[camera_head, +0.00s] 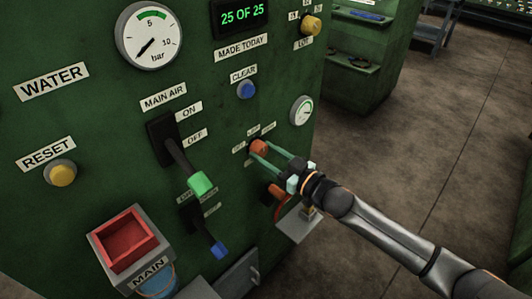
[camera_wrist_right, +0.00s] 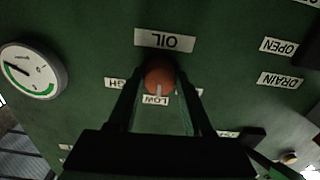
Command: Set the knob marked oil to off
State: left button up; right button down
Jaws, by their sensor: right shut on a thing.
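The orange oil knob (camera_head: 259,147) is on the green panel, below the blue clear button. In the right wrist view the knob (camera_wrist_right: 159,76) appears upside down, with the OIL label (camera_wrist_right: 165,41) beside it. Its pale pointer line points at the LOW label (camera_wrist_right: 155,100). A label ending in "GH" is on one side; the label on the other side is mostly hidden by a finger. My right gripper (camera_head: 260,152) is shut on the knob, one finger on each side, and it also shows in the right wrist view (camera_wrist_right: 159,84). My left gripper is not in view.
A small round gauge (camera_head: 301,111) is right of the knob. The main air lever (camera_head: 199,182) with a green grip and a blue-tipped lever (camera_head: 218,248) stick out to the left. A red-orange handle (camera_head: 281,197) is just below my gripper. Open floor is at right.

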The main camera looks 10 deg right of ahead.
jog(key=n+p, duration=0.1)
jog(key=n, duration=0.3)
jog(key=shift+n, duration=0.3)
jog(key=n+p, duration=0.1)
jog(key=n, duration=0.3)
jog(key=shift+n, duration=0.6)
jog(key=shift+c, duration=1.6)
grip_release()
jog(key=shift+d, duration=0.1)
jog(key=v, duration=1.2)
jog(key=shift+s+b, duration=0.2)
jog(key=shift+b, duration=0.25)
